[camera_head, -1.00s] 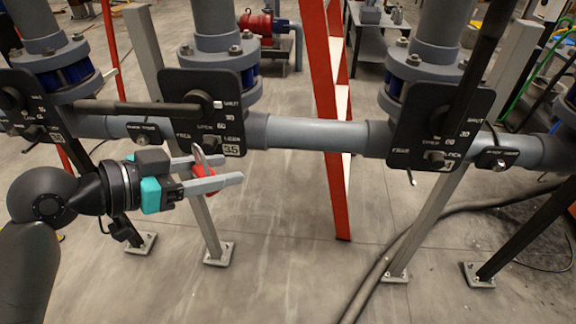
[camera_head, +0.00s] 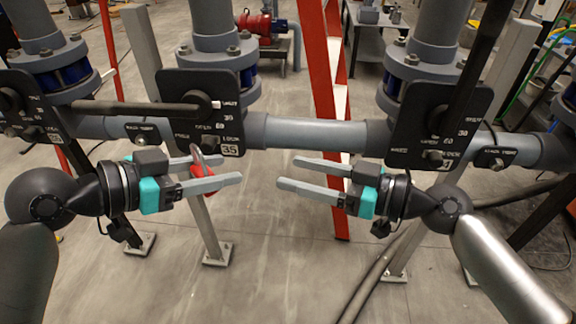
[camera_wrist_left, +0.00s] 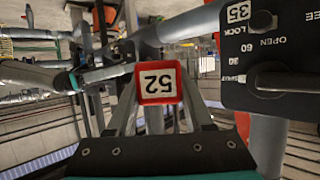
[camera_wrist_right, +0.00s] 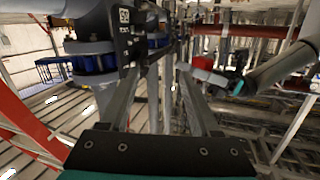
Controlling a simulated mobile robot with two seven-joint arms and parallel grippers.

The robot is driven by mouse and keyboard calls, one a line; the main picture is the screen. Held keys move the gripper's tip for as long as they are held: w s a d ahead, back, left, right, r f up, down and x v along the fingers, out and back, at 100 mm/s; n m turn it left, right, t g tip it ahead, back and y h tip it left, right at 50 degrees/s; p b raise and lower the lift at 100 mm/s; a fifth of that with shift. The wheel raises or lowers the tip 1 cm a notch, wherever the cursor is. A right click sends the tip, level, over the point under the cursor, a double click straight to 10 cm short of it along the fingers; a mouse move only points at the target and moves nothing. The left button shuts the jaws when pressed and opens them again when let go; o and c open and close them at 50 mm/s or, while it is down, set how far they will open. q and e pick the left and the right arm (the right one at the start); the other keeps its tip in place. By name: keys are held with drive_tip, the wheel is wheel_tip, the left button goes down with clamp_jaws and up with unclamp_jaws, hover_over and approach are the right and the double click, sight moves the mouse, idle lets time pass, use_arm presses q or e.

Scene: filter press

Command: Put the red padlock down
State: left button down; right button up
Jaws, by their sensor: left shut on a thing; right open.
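The red padlock (camera_head: 209,172) is between the fingers of my left gripper (camera_head: 218,171), its shackle upward, just below the valve plate marked 35 (camera_head: 176,88). In the left wrist view the padlock (camera_wrist_left: 158,83) shows a white label reading 52, upside down, and the two fingers are shut on its sides. My right gripper (camera_head: 289,171) is open and empty to the right of the left one, its fingers pointing toward it with a gap between them. Part of the padlock is hidden by the near left finger.
A grey horizontal pipe (camera_head: 315,134) runs behind and above both grippers. A second valve plate (camera_head: 428,118) stands above my right arm. A red ladder (camera_head: 322,70) and metal posts stand behind. Open floor (camera_head: 270,250) lies below.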

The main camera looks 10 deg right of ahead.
sight(207, 171)
drive_tip(key=s+a+r+n+g+y, duration=0.25)
drive_tip(key=s+a+r, duration=0.2)
drive_tip(key=r, duration=0.25)
drive_tip(key=shift+n, duration=0.35)
drive_tip(key=x, duration=1.1)
drive_tip(key=shift+c, duration=0.2)
clamp_jaws()
use_arm(q)
drive_tip(key=shift+c, duration=1)
unclamp_jaws()
